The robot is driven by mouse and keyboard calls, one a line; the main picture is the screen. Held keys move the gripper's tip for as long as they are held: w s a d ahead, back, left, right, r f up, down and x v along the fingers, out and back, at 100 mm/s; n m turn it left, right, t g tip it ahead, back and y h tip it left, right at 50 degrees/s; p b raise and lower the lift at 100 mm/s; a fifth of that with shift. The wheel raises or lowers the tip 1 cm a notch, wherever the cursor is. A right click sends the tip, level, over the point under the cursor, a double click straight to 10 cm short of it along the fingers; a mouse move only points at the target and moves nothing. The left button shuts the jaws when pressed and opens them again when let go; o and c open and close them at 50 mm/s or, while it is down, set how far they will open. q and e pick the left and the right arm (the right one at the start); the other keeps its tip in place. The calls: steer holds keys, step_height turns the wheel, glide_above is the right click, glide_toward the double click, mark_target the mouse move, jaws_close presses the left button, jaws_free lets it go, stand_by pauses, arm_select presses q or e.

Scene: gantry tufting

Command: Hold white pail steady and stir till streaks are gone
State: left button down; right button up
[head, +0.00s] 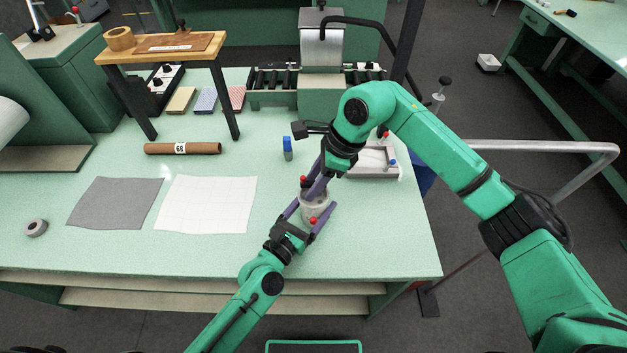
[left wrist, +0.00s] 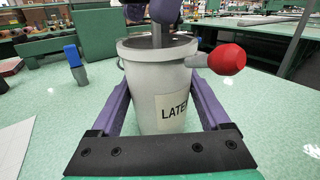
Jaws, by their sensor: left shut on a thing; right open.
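The white pail (head: 318,204) stands on the green table near its front edge. In the left wrist view the pail (left wrist: 160,85) is upright, with a "LATEX" label partly cut off. My left gripper (head: 315,215) is shut on its sides, one purple finger on each. A red knob (left wrist: 226,59) on a pale stem sticks out at the pail's right. My right gripper (head: 316,186) is open, just above the pail's mouth. A grey stick (left wrist: 157,35) goes down into the pail between its fingers; I cannot tell whether they touch it. The contents are mostly hidden, so streaks cannot be judged.
A blue-capped bottle (head: 287,148) stands behind the pail, and a framed tray (head: 372,172) lies behind right. A cardboard tube (head: 183,148), white sheet (head: 206,204) and grey sheet (head: 115,202) lie left. Clear tabletop lies right of the pail.

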jaws_close()
steer(key=shift+m, duration=0.4)
steer(key=m+t, duration=0.1)
steer(key=m, duration=0.1)
steer(key=m+t, duration=0.1)
steer(key=m, duration=0.1)
steer(key=shift+m+h, duration=0.3)
steer(key=m, duration=0.2)
steer(key=m+t+h, duration=0.1)
steer(key=m, duration=0.2)
steer(key=shift+t, duration=0.3)
steer(key=m+h, duration=0.1)
steer(key=m, duration=0.2)
steer(key=m+h, duration=0.1)
steer(key=m, duration=0.1)
steer(key=shift+m+t, duration=0.4)
steer(key=m+h, duration=0.2)
steer(key=m, duration=0.2)
steer(key=shift+m, duration=0.3)
jaws_free()
